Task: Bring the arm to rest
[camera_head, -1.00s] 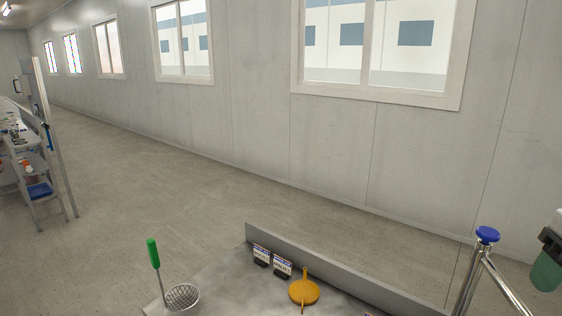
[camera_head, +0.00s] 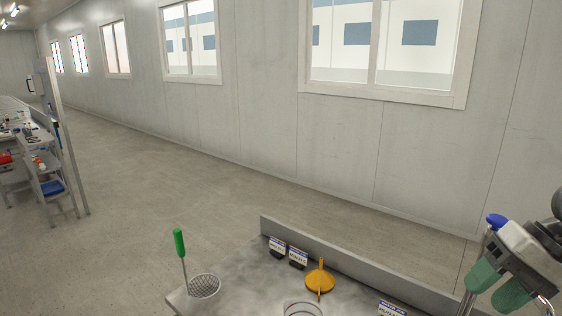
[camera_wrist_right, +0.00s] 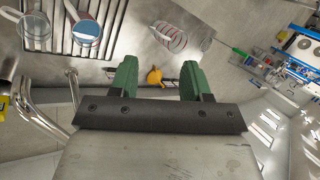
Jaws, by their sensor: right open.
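My right gripper (camera_head: 496,287) comes in at the right edge of the head view, above the right end of the metal bench. Its two green fingers are spread apart with nothing between them. In the right wrist view the fingers of the gripper (camera_wrist_right: 154,82) also stand apart and empty, with the bench surface (camera_wrist_right: 125,45) beyond them. My left gripper is in neither view.
The bench (camera_head: 240,290) holds a green-handled strainer (camera_head: 204,286), an orange funnel (camera_head: 320,280), a clear beaker (camera_head: 303,308) and label stands (camera_head: 298,258). A blue-topped metal pipe (camera_head: 496,220) is by my right gripper. Open floor (camera_head: 180,180) lies behind, before the wall.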

